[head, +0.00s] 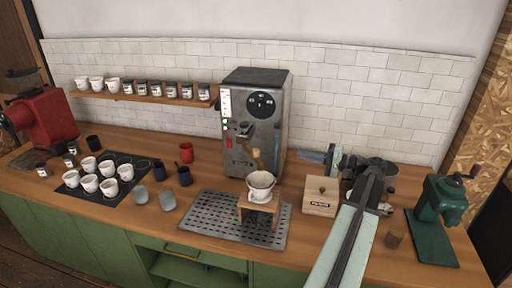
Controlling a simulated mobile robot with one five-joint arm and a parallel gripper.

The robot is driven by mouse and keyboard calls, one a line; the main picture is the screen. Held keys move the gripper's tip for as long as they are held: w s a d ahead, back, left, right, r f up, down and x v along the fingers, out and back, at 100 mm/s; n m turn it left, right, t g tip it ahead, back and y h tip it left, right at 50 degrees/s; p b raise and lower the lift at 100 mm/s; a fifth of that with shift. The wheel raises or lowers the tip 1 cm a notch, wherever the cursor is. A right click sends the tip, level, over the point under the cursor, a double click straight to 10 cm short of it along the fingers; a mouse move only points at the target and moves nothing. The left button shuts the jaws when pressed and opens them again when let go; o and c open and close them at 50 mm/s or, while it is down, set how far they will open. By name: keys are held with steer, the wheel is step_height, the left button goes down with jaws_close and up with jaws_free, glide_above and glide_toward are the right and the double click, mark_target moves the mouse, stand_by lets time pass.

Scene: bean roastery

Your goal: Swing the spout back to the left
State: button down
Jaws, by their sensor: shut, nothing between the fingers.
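The steel hot-water machine (254,122) stands against the tiled wall, with a round dark dial and small lights on its front. A spout (277,148) shows low on its front right, beside a brown wooden handle (257,159). The spout is small here, and I cannot tell its exact angle. A white dripper (261,185) sits on a wooden stand below. My gripper (331,158) is to the right of the machine, near the wall, shut and empty. It is apart from the spout. My arm hides part of the counter behind it.
A wooden box (321,196) stands between the drip tray (204,215) and my arm. A green grinder (436,217) and brown cup (394,237) are at right. Several white cups stand on a dark mat (126,188) at left. A shelf (150,98) holds jars.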

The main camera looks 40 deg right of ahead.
steer(key=shift+s+d, duration=0.1)
steer(key=shift+d, duration=0.05)
steer(key=s+a+x, duration=0.1)
steer(key=a+x, duration=0.1)
steer(key=x, duration=1.1)
steer(key=shift+a, duration=0.25)
